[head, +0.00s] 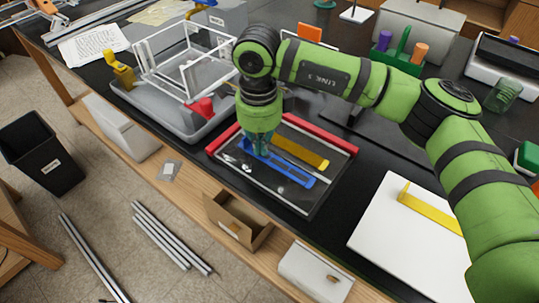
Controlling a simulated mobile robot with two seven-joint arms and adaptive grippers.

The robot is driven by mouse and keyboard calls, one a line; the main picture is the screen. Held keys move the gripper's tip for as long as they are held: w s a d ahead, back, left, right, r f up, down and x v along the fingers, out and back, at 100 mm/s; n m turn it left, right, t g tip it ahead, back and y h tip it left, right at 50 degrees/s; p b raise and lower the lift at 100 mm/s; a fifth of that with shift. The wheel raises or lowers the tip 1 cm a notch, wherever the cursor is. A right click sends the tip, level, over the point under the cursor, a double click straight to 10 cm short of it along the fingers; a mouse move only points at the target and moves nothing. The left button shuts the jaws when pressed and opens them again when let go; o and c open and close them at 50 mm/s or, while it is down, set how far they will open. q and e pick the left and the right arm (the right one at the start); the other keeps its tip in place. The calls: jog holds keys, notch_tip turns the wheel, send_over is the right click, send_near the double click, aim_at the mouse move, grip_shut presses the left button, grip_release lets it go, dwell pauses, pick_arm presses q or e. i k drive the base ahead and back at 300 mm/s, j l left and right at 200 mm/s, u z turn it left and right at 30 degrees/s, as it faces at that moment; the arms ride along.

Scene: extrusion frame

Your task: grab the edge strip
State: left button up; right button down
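A dark, clear-covered tray (312,204) lies on the black bench near its front edge. A blue strip (291,172) with slots and a yellow strip (300,153) lie on it, roughly side by side. Red strips run along its back edge (319,135) and its left corner (222,139). I cannot tell which of these is the edge strip. My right gripper (260,149) points down over the left end of the blue strip and hides part of it. I cannot tell whether its fingers touch the strip or how far apart they are. My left gripper is out of view.
A grey tray (160,107) with a white extrusion frame (186,62) stands left of my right gripper. A white board (385,231) with a yellow piece (432,212) lies to the right. Metal bars (168,236) lie on the floor.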

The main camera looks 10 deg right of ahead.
aim_at(423, 208)
jog(key=k, duration=1)
